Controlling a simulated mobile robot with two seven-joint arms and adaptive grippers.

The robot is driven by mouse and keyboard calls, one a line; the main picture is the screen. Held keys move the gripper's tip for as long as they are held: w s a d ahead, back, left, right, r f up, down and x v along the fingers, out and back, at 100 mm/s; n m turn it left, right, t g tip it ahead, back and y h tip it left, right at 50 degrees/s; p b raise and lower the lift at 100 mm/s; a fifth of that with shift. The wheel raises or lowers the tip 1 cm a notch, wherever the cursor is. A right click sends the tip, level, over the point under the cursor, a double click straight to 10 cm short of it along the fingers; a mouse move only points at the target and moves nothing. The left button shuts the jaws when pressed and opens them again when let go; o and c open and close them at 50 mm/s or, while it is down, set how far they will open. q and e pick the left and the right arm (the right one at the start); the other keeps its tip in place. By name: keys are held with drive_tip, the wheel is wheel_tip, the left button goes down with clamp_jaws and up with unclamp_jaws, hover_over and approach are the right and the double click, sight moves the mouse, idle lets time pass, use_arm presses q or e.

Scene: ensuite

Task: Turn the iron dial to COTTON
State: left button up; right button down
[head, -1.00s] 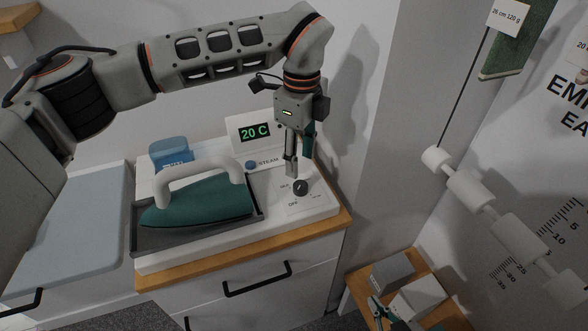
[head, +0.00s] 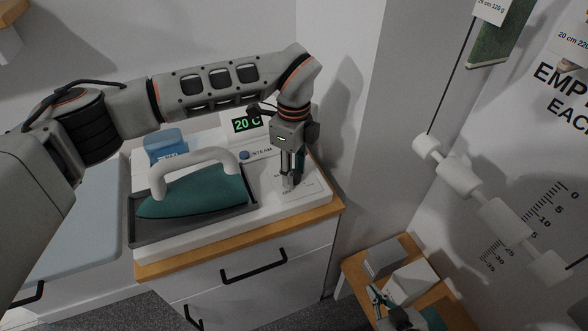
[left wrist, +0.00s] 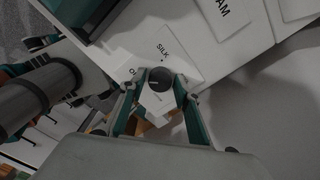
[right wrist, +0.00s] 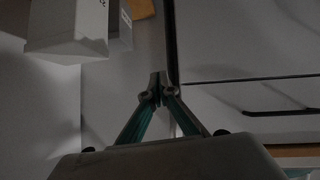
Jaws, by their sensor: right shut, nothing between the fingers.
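The black iron dial (left wrist: 160,80) sits on a white panel, with SILK printed beside it; a label at left is partly hidden. A short white mark shows on the dial's left part; which setting it points at I cannot tell. My left gripper (left wrist: 157,78) is open, its fingers on either side of the dial; contact is not clear. In the head view my left gripper (head: 293,184) points down over the panel and hides the dial. The teal iron (head: 195,197) rests in its grey tray (head: 250,208). My right gripper (right wrist: 160,88) is shut and empty, low at right in the head view (head: 376,294).
The white station (head: 205,235) shows a 20 C display (head: 246,123) and a blue STEAM button (head: 244,155). A blue container (head: 165,145) stands behind the iron. Pale boxes (head: 412,282) sit on a wooden surface near my right gripper. A wall is close at right.

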use_arm(q)
drive_tip(key=c, duration=0.6)
drive_tip(key=shift+m, duration=0.3)
